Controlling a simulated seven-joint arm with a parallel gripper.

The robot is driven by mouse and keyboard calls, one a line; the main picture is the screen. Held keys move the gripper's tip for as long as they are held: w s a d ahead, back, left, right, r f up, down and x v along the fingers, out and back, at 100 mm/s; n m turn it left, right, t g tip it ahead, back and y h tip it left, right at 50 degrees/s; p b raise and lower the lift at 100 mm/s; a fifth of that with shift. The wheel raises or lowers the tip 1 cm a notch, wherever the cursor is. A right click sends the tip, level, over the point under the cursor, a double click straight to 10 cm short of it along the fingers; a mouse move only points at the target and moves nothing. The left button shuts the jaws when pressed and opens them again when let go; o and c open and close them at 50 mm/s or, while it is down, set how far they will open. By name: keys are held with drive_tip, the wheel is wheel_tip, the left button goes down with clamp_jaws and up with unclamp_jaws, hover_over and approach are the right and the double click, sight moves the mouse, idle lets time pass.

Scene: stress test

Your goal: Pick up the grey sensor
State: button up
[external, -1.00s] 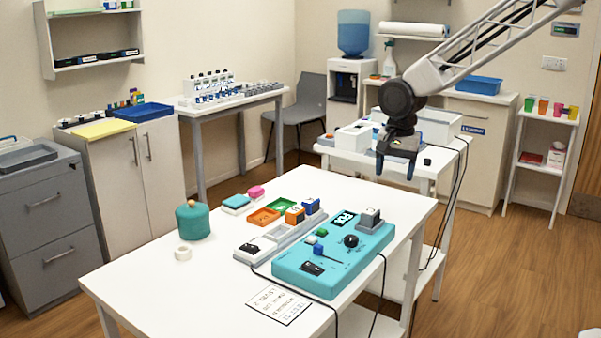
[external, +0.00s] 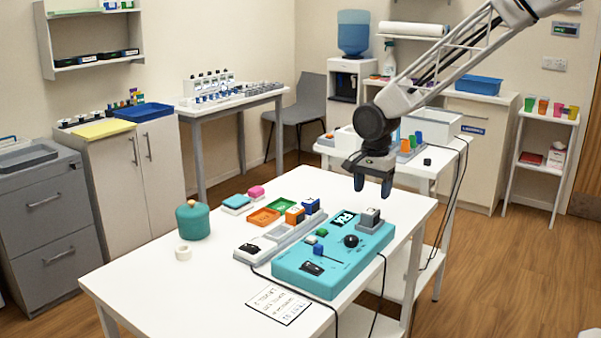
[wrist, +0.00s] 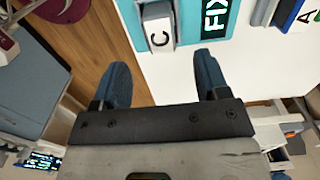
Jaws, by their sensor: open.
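The grey sensor looks to be the grey block (external: 369,219) at the far right corner of the teal board (external: 300,273) on the white table. My gripper (external: 372,187) is open and empty, pointing down above the table's far part, a little above and behind the block. In the wrist view its two blue fingers (wrist: 161,70) are spread, with the block ahead of the gap and not between them.
The board also carries a black knob (external: 351,241), a "FIX" label (external: 344,219) and small switches. A grey rack (external: 279,240) with coloured blocks lies along its left side. A black cable (external: 383,275) hangs at the right edge. A second white table stands behind.

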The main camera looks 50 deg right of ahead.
sight(371, 210)
drive_tip(key=shift+f, duration=0.9)
drive_tip(key=shift+f, duration=2.6)
drive_tip(key=c, duration=1.1)
drive_tip(key=shift+r, duration=0.15)
